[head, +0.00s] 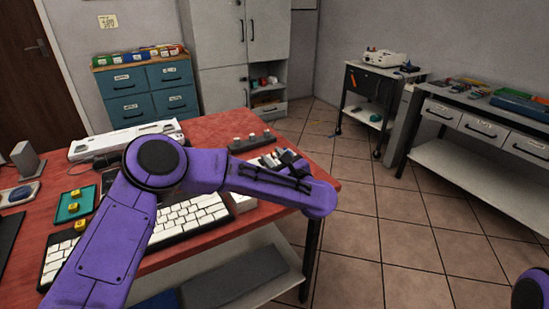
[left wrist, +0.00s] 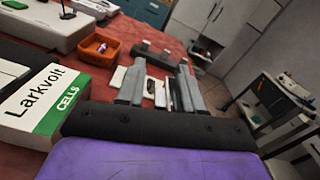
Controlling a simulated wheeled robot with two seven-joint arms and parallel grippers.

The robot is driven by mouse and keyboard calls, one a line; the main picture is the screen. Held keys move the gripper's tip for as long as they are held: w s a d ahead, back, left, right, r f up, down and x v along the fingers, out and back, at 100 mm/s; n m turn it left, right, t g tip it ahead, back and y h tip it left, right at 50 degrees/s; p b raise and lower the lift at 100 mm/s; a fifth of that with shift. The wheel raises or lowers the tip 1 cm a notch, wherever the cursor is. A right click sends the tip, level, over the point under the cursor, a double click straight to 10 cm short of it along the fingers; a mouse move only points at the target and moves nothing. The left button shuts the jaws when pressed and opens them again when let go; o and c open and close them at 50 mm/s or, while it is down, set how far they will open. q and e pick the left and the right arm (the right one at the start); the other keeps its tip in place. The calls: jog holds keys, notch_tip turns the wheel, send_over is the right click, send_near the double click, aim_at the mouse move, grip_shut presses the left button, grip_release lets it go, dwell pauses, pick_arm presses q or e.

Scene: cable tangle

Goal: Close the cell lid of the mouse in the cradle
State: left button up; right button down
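My left gripper (head: 272,160) is over the far right part of the red table, partly hidden behind my purple forearm. In the left wrist view its two grey fingers (left wrist: 161,68) are well apart. A small pale and dark object (left wrist: 153,86) shows between and beyond the fingers, perhaps the mouse in its cradle; its lid cannot be made out, nor whether a finger touches it. A flat whitish piece (left wrist: 118,77) lies just left of it. My right gripper is out of view; only a piece of my right arm shows at the lower right of the head view.
A white and green Larkvolt cells box (left wrist: 45,105) stands close left of the gripper. An orange tray (left wrist: 100,48) holds a small purple and white item. A dark bar with grey knobs (head: 252,142) lies beyond. A white keyboard (head: 190,217) lies under my left arm.

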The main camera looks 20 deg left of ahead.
pick_arm(q)
jog(key=shift+w+f, duration=0.1)
jog(key=shift+w, duration=0.05)
grip_shut()
jog(key=shift+w+d+m, duration=0.1)
jog(key=shift+d+m, duration=0.05)
jog(key=shift+m, duration=0.25)
jog(key=shift+w+d+m+b, duration=0.25)
jog(key=shift+m+b, duration=0.1)
jog(key=shift+m, duration=0.2)
jog(key=shift+w+d+m+b, duration=0.1)
jog(key=shift+w+m+b, duration=0.15)
jog(key=shift+m, duration=0.3)
jog(key=shift+w+d+m+b, duration=0.2)
jog(key=shift+w+d+m, duration=0.15)
jog(key=shift+m, duration=0.65)
jog(key=shift+w+d+m+b, duration=0.25)
jog(key=shift+w+m, duration=0.15)
jog(key=shift+m, duration=0.6)
